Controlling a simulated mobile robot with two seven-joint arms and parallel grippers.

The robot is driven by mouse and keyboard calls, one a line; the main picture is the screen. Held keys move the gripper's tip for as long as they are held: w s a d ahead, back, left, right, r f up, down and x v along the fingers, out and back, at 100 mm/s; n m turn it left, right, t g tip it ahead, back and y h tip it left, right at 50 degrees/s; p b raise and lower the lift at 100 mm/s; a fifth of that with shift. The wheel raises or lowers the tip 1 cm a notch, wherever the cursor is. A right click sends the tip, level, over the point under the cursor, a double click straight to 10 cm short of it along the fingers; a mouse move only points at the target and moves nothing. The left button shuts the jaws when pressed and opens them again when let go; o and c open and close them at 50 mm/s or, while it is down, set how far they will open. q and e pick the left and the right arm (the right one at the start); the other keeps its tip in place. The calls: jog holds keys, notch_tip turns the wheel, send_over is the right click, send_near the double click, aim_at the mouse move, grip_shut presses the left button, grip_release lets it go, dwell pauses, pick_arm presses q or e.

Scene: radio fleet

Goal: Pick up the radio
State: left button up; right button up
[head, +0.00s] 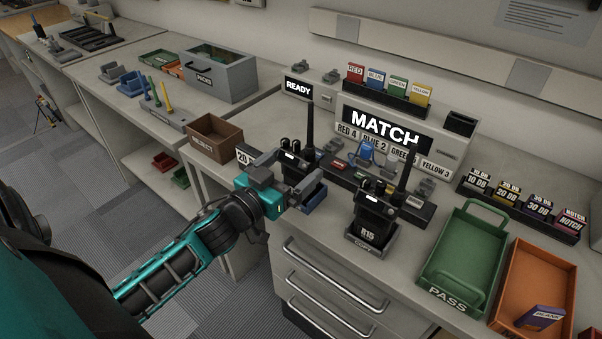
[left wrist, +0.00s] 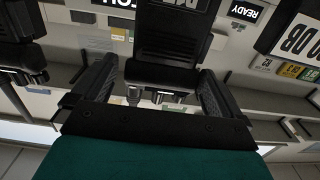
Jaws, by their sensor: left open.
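A black handheld radio (head: 293,160) with a tall antenna stands at the near edge of the bench, behind my left gripper (head: 287,180), which hides its lower part. In the left wrist view, the black radio (left wrist: 172,38) appears upside down between the two spread fingers of my left gripper (left wrist: 155,85). The jaws are open; I cannot tell whether either finger touches it. A second black radio (head: 375,218), labelled R15, stands upright in a grey cradle marked COPY (head: 371,246), right of my gripper. My right gripper is not in view.
A small blue bin (head: 316,196) sits beside my gripper. A brown REJECT box (head: 214,134) stands left; a green PASS tray (head: 462,252) and an orange tray (head: 533,270) stand right. The MATCH display (head: 386,130) is behind. Drawers (head: 335,275) are below the bench edge.

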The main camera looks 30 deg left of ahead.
pick_arm(q)
jog(key=shift+w+r, duration=0.2)
jog(key=shift+w, duration=2.5)
jog(key=shift+c, duration=0.3)
jog(key=shift+d, duration=0.1)
jog(key=c, duration=1)
